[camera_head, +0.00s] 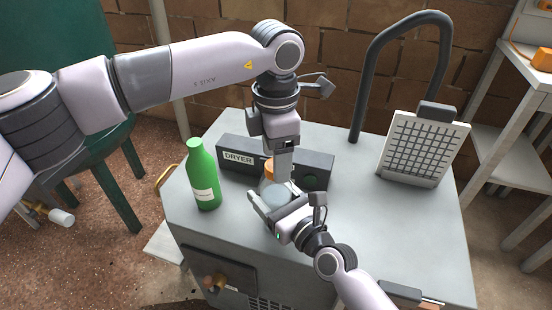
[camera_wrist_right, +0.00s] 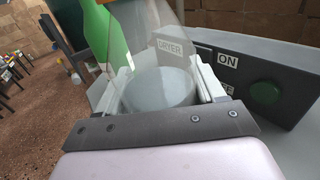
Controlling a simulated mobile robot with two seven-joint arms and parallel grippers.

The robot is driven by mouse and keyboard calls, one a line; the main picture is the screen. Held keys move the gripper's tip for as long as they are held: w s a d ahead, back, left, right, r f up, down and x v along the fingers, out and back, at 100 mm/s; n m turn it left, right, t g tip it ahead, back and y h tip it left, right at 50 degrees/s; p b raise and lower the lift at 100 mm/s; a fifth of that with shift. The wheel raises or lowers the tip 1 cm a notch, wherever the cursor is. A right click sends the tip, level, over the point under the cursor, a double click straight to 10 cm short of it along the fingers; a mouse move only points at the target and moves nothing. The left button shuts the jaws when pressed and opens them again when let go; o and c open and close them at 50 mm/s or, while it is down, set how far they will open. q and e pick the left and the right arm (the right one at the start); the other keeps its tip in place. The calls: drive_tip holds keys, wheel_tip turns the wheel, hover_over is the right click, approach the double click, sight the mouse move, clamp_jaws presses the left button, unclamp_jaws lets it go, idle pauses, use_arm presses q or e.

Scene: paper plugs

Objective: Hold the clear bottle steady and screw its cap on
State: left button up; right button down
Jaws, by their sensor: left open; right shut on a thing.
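The clear bottle (camera_head: 275,194) stands near the middle of the grey cabinet top, in front of the dryer panel. My right gripper (camera_head: 270,203) is shut on it low down; in the right wrist view the see-through bottle (camera_wrist_right: 158,85) sits between the fingers. The orange cap (camera_head: 268,170) shows at the bottle's top in the head view. My left gripper (camera_head: 279,174) points down from above, open, with a finger just right of the cap. Its other finger is not clear, and I cannot tell whether it touches the cap or how the cap sits on the neck.
A green bottle (camera_head: 203,178) stands upright to the left. The dark dryer panel (camera_head: 236,158) is close behind; its green button (camera_wrist_right: 265,93) shows in the right wrist view. A gridded panel (camera_head: 423,148) and a bent dark pipe (camera_head: 366,85) stand right. The cabinet's right side (camera_head: 415,230) is clear.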

use_arm(q)
drive_tip(key=shift+r, duration=1.55)
drive_tip(key=shift+c, duration=0.2)
drive_tip(key=n, duration=0.1)
drive_tip(key=r+n, duration=0.1)
drive_tip(key=n, duration=0.1)
drive_tip(key=shift+r, duration=0.3)
drive_tip(key=r+n, duration=0.1)
drive_tip(key=n, duration=0.1)
drive_tip(key=r+n, duration=0.1)
drive_tip(key=shift+n, duration=0.4)
drive_tip(key=shift+f, duration=0.1)
drive_tip(key=shift+f, duration=4)
clamp_jaws()
